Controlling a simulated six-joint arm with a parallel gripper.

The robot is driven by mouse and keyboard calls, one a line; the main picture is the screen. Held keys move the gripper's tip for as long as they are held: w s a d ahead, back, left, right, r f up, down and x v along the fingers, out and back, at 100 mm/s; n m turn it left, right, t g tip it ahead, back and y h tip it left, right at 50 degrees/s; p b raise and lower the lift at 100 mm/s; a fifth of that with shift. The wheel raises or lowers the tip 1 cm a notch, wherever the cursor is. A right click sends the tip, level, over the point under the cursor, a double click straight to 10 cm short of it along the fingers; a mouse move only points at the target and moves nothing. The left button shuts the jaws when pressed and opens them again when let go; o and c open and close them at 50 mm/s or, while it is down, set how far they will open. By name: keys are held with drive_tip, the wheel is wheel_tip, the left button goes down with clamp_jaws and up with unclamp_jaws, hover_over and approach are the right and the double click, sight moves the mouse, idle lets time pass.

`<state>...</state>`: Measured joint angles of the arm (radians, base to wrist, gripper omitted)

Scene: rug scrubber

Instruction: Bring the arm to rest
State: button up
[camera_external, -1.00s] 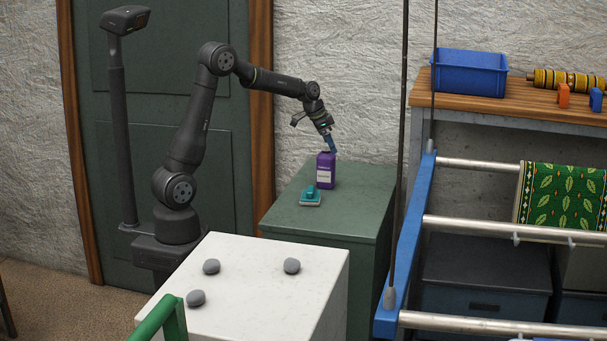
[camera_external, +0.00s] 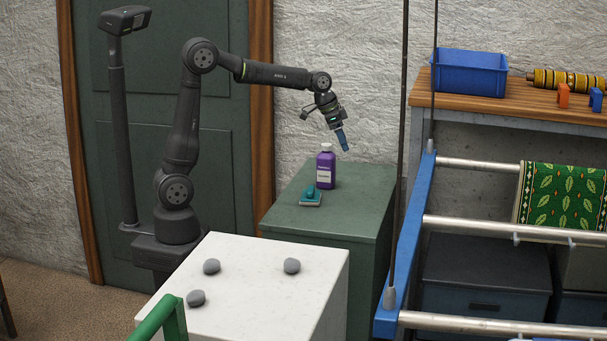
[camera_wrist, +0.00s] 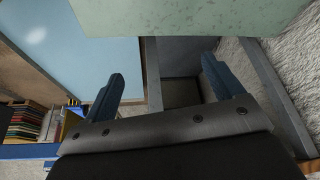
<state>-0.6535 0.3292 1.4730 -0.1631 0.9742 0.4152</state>
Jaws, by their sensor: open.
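My gripper (camera_external: 343,140) is up in the air above the green cabinet, to the right of the purple bottle and higher than it. Its blue fingers point down and slightly right. In the wrist view my gripper (camera_wrist: 160,88) shows two blue fingers spread wide with nothing between them. The purple bottle (camera_external: 326,168) with a white label stands upright on the green cabinet (camera_external: 360,190), apart from the gripper. A teal scrubber brush (camera_external: 310,197) lies on the cabinet in front of the bottle.
A white block table (camera_external: 250,275) with three grey stones stands in front. A blue-sided rack with metal bars (camera_external: 480,230) and a green patterned rug (camera_external: 560,195) is at the right. A workbench (camera_external: 520,115) holds a blue bin (camera_external: 470,72).

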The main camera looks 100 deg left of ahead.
drive_tip(key=w+d+r+m+h, duration=0.1)
drive_tip(key=d+r+m, duration=0.1)
drive_tip(key=d, duration=1.1)
drive_tip(key=w+d+r+m+h, duration=0.1)
drive_tip(key=w+d+r+m, duration=0.1)
drive_tip(key=d, duration=1.1)
drive_tip(key=w+d+r+m+h, duration=0.1)
drive_tip(key=w+d+r+m, duration=0.1)
drive_tip(key=d, duration=1.2)
drive_tip(key=shift+w+r+m, duration=0.2)
drive_tip(key=shift+r+m, duration=0.4)
drive_tip(key=shift+m, duration=0.6)
drive_tip(key=shift+c, duration=0.5)
